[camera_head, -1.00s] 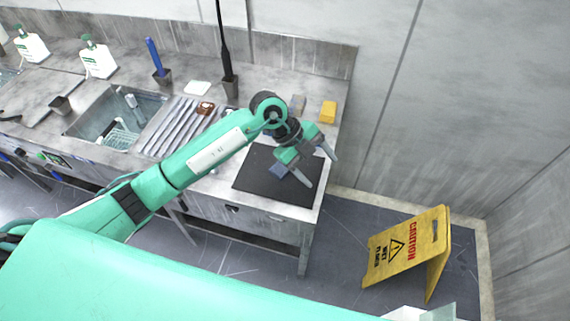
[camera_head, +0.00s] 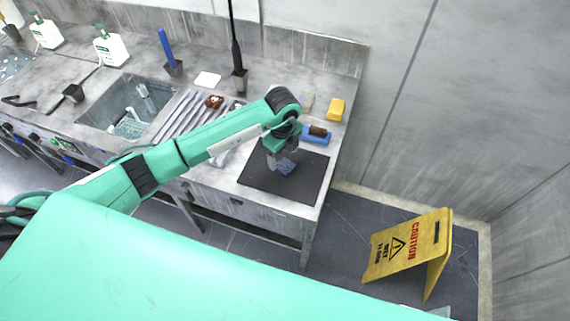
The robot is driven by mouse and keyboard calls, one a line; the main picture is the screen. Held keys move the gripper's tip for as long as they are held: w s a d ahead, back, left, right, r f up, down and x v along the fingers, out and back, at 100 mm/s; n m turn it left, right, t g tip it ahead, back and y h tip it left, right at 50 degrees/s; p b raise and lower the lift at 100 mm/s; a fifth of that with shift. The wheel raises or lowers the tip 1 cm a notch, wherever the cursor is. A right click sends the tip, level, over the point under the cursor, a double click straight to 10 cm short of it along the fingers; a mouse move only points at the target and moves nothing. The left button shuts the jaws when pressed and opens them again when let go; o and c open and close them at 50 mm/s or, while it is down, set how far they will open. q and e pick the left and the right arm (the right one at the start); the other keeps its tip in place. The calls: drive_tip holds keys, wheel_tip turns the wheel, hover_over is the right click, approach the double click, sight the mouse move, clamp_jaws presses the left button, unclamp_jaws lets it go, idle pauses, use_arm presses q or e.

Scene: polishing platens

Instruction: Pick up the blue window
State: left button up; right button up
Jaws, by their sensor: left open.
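The blue window looks like a small dark-blue patterned piece (camera_head: 287,166) on the dark mat (camera_head: 305,189) near the counter's right end. My left gripper (camera_head: 279,159) is pointed down over the mat, right at the blue piece. One finger shows at the piece's left side; the other is mostly hidden by the wrist. The jaws are open, and I cannot tell whether they touch the piece. My right gripper is not in view.
Behind the mat are a blue holder (camera_head: 316,138) with a brown item and a yellow sponge (camera_head: 336,109). A black rod in a cup (camera_head: 239,82) stands further left. A sink (camera_head: 122,103) lies left. A yellow caution sign (camera_head: 408,247) stands on the floor.

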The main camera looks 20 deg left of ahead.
sight(283, 164)
use_arm(q)
drive_tip(key=shift+w+f+p, duration=0.1)
drive_tip(key=shift+f+p, duration=0.35)
drive_tip(key=f, duration=0.1)
drive_tip(key=f+p, duration=0.2)
drive_tip(key=f, duration=0.1)
drive_tip(key=shift+w+a, duration=0.15)
drive_tip(key=shift+w, duration=0.2)
drive_tip(key=shift+f, duration=0.25)
drive_tip(key=c, duration=1.1)
